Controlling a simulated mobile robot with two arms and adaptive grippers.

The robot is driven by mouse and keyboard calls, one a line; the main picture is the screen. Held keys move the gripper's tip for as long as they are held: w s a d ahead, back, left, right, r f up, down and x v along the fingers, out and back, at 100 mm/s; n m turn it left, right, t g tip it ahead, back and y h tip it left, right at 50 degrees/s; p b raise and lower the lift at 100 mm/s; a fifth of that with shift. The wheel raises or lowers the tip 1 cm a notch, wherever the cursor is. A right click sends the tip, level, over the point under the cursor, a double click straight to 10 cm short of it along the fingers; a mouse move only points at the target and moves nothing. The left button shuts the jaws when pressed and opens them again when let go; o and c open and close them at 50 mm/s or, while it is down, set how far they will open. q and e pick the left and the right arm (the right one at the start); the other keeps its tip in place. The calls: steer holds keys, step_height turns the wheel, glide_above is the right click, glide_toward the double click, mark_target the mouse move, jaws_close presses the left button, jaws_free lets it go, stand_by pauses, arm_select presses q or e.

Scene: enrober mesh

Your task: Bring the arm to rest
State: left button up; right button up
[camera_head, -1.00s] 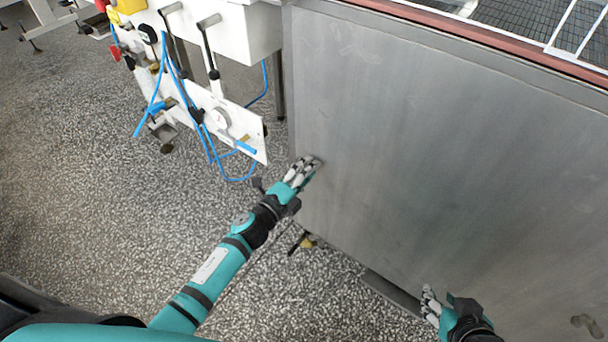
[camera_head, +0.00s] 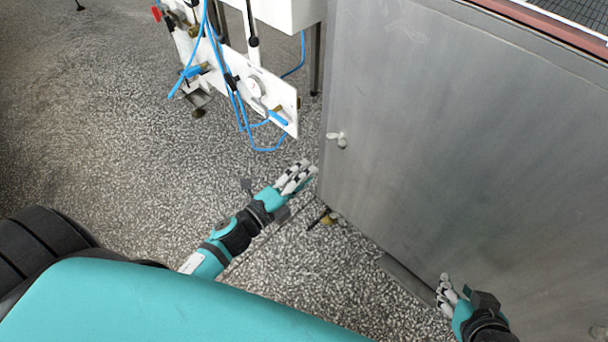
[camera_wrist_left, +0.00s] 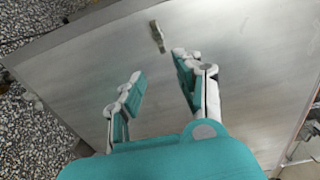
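My left gripper (camera_head: 297,178) is at the end of the teal arm, beside the lower left corner of a grey metal cabinet (camera_head: 450,150). In the left wrist view its two fingers (camera_wrist_left: 158,85) are spread apart with nothing between them, in front of the same metal panel (camera_wrist_left: 240,45). My right gripper (camera_head: 448,294) is low at the right, in front of the cabinet's lower part. It looks empty, but its finger gap is too small to judge.
A small latch (camera_head: 339,138) sticks out of the cabinet's left side and also shows in the left wrist view (camera_wrist_left: 157,36). White equipment with a gauge panel (camera_head: 262,93) and blue hoses (camera_head: 238,105) stands behind. Speckled floor (camera_head: 130,150) at the left is free.

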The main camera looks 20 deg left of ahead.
stand_by(0.3)
